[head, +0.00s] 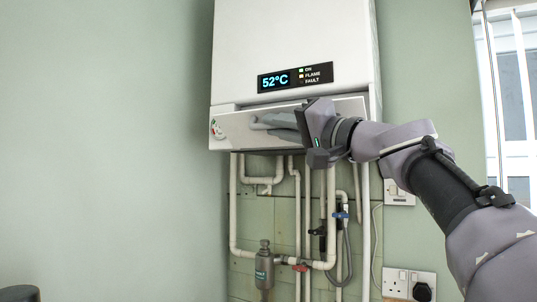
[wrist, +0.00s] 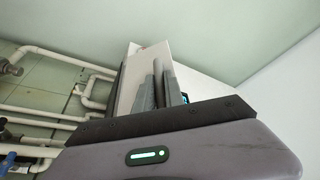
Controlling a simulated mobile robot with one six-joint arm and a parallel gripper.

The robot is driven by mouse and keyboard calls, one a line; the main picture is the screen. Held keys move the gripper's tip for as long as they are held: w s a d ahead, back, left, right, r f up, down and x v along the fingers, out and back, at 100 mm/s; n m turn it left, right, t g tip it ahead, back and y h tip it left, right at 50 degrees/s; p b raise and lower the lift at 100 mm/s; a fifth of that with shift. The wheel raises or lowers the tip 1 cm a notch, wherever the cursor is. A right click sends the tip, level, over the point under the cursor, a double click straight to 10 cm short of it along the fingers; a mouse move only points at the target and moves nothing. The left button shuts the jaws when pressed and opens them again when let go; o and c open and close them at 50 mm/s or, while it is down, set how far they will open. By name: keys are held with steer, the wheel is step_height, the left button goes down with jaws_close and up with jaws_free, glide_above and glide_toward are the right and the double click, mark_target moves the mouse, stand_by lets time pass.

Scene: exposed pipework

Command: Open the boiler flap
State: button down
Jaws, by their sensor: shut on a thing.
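The white boiler (head: 292,40) hangs on the wall, its display reading 52°C. The flap (head: 235,124) is the glossy panel along its lower front; a thin gap shows above it. My gripper (head: 265,122) is at the flap, its grey fingers pointing left across the panel. In the wrist view, the fingers (wrist: 158,88) are close together against the pale flap (wrist: 152,62). They are shut on the flap, but the exact contact is hard to see. The flap's right part is partly hidden behind my gripper. How far it stands out from the boiler is unclear.
A small round dial with red (head: 217,130) shows at the panel's left end. White pipes (head: 234,205) with valves run below the boiler, with a grey filter (head: 264,268). Switches and sockets (head: 409,284) are at lower right. The left wall is clear.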

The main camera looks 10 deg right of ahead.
steer(key=shift+s+f+n+g+y+b, duration=0.15)
steer(key=shift+f+n+y+b, duration=0.35)
steer(key=shift+f+n+b, duration=0.75)
steer(key=shift+w+f+n+g+y+b, duration=0.1)
steer(key=shift+f+n+g+y+b, duration=0.3)
steer(key=shift+n+b, duration=0.95)
steer(key=shift+s+f+n+g+y+b, duration=0.1)
steer(key=shift+f+n+y+b, duration=0.5)
steer(key=shift+f+n+b, duration=0.75)
steer(key=shift+r+m+b, duration=0.15)
steer(key=shift+m+b, duration=0.15)
steer(key=shift+m, duration=0.25)
steer(key=c, duration=1.7)
jaws_free()
